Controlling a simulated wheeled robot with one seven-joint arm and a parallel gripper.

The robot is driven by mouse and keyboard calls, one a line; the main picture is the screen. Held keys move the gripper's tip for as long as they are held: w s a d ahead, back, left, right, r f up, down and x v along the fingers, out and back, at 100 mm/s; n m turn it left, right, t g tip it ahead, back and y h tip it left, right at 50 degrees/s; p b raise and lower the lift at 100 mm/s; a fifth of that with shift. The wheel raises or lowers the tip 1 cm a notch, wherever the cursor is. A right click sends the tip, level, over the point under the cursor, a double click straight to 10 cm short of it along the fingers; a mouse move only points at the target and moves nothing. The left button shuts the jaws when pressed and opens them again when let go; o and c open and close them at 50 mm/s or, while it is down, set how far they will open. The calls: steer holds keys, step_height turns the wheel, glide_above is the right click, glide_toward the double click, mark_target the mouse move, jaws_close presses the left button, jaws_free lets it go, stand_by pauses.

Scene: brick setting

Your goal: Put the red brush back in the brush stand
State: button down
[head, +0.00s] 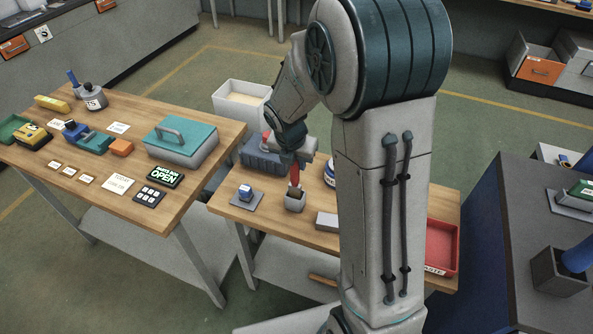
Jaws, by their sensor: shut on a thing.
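The red brush (295,174) hangs upright below my gripper (295,162), which is shut on its upper end. The small grey brush stand (295,204) stands on the wooden table (256,220) directly below. The brush's dark lower end shows at the mouth of the stand. I cannot tell how deep it sits or whether it touches the stand. My wrist and arm hide the brush's top and part of the table.
A dark blue-grey box (262,158) is behind. A red tray (441,246) is at the right end. Another table (150,105) with several items stands left.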

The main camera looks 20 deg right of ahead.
mark_target(295, 177)
steer(key=shift+f, duration=1.65)
steer(key=shift+f, duration=0.15)
steer(key=c, duration=1.3)
jaws_free()
steer(key=shift+o, duration=0.2)
